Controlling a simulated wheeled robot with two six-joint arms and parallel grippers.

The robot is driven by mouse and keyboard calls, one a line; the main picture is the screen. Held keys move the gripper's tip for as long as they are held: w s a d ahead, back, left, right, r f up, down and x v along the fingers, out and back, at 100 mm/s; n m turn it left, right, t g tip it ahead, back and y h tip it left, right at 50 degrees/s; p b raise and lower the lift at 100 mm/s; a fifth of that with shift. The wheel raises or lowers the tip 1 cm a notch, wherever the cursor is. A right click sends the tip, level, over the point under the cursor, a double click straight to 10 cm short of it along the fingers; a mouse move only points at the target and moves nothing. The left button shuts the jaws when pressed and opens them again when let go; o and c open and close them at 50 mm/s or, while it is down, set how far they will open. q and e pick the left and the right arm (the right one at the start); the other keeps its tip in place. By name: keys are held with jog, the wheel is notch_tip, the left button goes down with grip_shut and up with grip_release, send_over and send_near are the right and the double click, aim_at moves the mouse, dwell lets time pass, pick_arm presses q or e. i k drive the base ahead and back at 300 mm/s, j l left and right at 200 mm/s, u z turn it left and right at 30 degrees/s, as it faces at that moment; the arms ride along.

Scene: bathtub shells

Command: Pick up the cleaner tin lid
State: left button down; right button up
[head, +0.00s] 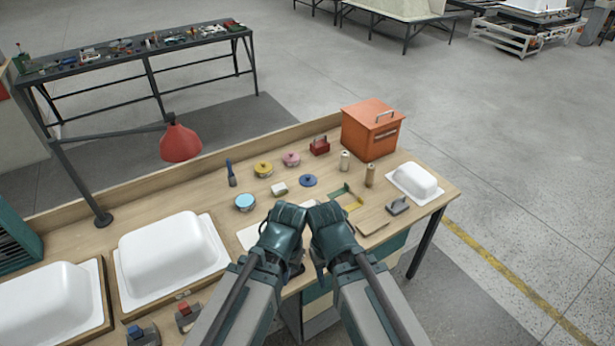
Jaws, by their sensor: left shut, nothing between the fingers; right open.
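Several round tins with knobbed lids stand on the wooden bench: a yellow one (263,169), a pink one (291,159) and a light blue one (245,202). A dark blue round lid (308,181) with a knob looks to lie flat on the bench near them. I cannot tell which lid belongs to the cleaner tin. My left gripper (289,214) is shut and empty at the front of the bench, below the dark blue lid in the picture. My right gripper (325,213) is open and empty close beside it. The fingertips of both are mostly hidden by the wrists.
A red lamp (181,143) overhangs the back left. A blue-handled brush (231,174), a small white block (279,189) and an orange box (371,132) stand on the bench (205,186). White tub shells (160,250) fill the left.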

aim_at(308, 179)
jog(key=i+l+u, duration=0.2)
jog(key=l, duration=0.3)
jog(key=l+u, duration=0.2)
jog(key=l, duration=0.35)
jog(key=i+l+u, duration=0.4)
jog(key=l, duration=0.4)
jog(key=i+u, duration=0.25)
jog(key=i, duration=0.2)
